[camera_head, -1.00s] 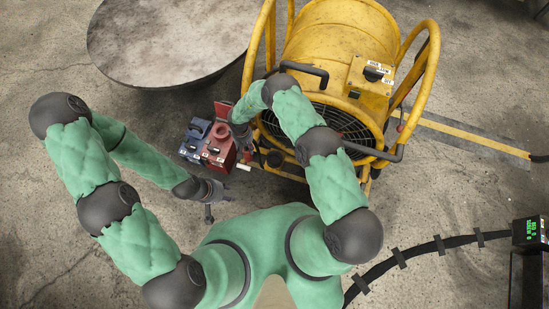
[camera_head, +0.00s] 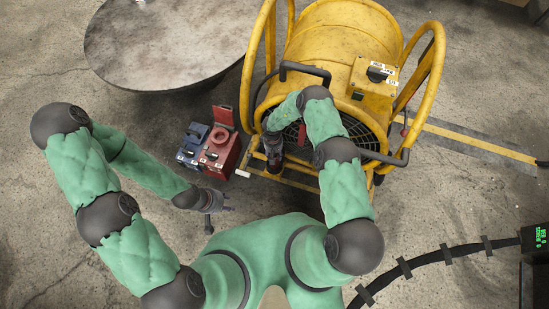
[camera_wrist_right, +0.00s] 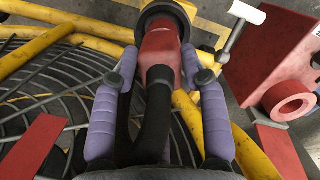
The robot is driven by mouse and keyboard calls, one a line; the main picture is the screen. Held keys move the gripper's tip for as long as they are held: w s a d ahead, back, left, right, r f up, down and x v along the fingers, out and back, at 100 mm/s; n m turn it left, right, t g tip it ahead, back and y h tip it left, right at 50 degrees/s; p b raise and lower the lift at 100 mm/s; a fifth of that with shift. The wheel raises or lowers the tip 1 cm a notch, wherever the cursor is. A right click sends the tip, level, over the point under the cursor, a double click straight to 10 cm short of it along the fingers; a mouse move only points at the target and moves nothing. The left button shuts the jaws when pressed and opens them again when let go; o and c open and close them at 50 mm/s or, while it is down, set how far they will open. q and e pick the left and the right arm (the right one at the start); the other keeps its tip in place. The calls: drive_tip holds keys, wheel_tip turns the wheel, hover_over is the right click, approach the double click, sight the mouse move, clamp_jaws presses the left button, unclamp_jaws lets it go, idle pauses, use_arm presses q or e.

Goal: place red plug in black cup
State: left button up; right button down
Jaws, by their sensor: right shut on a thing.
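My right gripper (camera_wrist_right: 164,72) is shut on the red plug (camera_wrist_right: 160,50), with a black cable running back from it between the purple fingers. A black cup (camera_wrist_right: 168,12) shows as a dark round rim at the plug's far end, by the yellow frame. I cannot tell how far the plug sits inside it. In the head view my right gripper (camera_head: 273,163) is at the lower left front of the yellow fan, hiding the plug and cup. My left gripper (camera_head: 219,216) is open and empty above the floor, below the boxes.
The red socket box (camera_head: 217,157) stands left of the fan, its lid raised, beside a blue box (camera_head: 192,145). The yellow fan (camera_head: 340,50) has tube rails close around my right arm. A round table (camera_head: 165,40) is at the upper left. Floor at lower left is clear.

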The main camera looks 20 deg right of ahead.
wheel_tip(320, 180, down, 3)
drive_tip(key=shift+f+b, duration=0.15)
drive_tip(key=shift+b, duration=0.4)
drive_tip(key=c, duration=0.7)
unclamp_jaws()
drive_tip(key=shift+o, duration=0.2)
